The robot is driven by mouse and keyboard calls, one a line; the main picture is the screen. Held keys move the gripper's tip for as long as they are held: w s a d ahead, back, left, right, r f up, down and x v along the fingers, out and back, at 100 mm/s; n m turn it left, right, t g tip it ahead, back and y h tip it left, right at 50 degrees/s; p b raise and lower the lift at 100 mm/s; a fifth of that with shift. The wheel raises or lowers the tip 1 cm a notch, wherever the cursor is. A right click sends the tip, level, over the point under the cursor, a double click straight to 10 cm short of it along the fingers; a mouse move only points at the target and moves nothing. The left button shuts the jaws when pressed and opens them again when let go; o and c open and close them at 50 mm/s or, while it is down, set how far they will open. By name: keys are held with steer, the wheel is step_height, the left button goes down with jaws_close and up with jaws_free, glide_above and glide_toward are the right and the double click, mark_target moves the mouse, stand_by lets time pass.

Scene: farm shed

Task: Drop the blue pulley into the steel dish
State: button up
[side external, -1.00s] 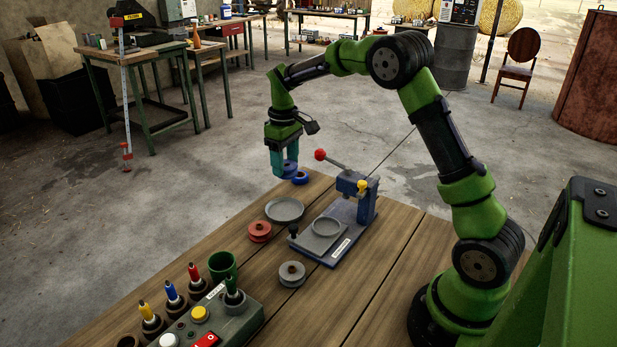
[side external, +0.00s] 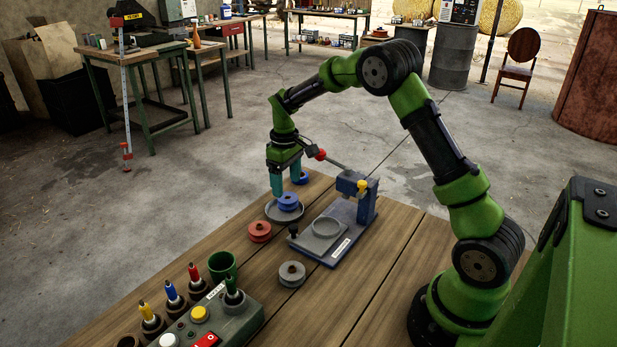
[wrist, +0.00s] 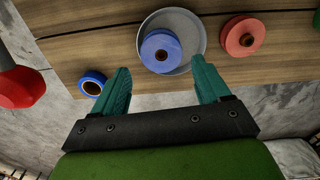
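The blue pulley (side external: 288,202) sits in the grey steel dish (side external: 271,215). In the wrist view the pulley (wrist: 161,50) lies inside the dish (wrist: 192,26), a little off its centre. My gripper (side external: 286,188) is just above the pulley, with its teal fingers apart. The wrist view shows my gripper (wrist: 163,86) open and empty, with the pulley beyond the fingertips and clear of both.
A blue ring (wrist: 91,82) lies near the table's edge, by one finger. A red pulley (side external: 260,231) and a grey pulley (side external: 292,273) stand nearby. A blue press (side external: 340,225) with a red-knobbed lever stands close on the right. A green cup (side external: 222,266) and a control box stand in front.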

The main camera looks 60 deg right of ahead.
steer(key=shift+o, duration=0.8)
step_height(320, 180, up, 17)
steer(key=s+a+m+t, duration=0.1)
steer(key=s+a+t, duration=0.1)
steer(key=s+a, duration=0.3)
steer(key=s+a+m+t+y, duration=0.1)
steer(key=s+a, duration=0.3)
steer(key=s, duration=0.7)
steer(key=s+a+m+t+y, duration=0.1)
steer(key=s+a+t, duration=0.3)
steer(key=s, duration=0.4)
steer(key=shift+a+r+m, duration=0.25)
steer(key=shift+a+m, duration=0.55)
steer(key=shift+m, duration=0.1)
